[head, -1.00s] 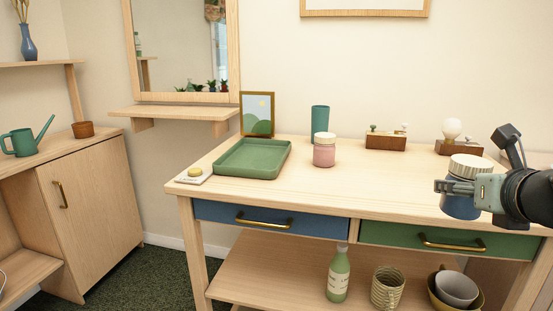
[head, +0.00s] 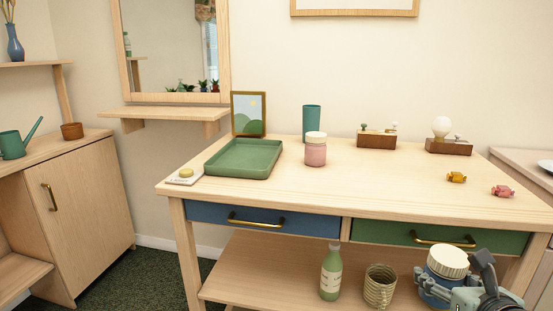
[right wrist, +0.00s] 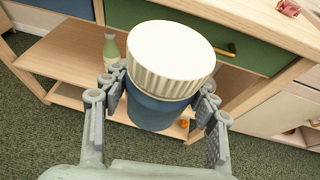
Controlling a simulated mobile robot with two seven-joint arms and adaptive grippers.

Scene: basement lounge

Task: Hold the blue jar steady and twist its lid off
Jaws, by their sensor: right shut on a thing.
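The blue jar (head: 434,287) with its ribbed cream lid (head: 448,262) is at the lower right of the head view, in front of the table and the green drawer. My right gripper (head: 448,296) is shut on the jar's body. In the right wrist view the gripper's fingers (right wrist: 158,105) stand on both sides of the blue jar (right wrist: 150,112), and the lid (right wrist: 170,55) is on top, above the fingers. The jar is slightly tilted in that view. My left gripper is in neither view.
The table (head: 370,185) has clear room at its middle. A green bottle (head: 331,272) and a woven cup (head: 379,287) stand on the lower shelf.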

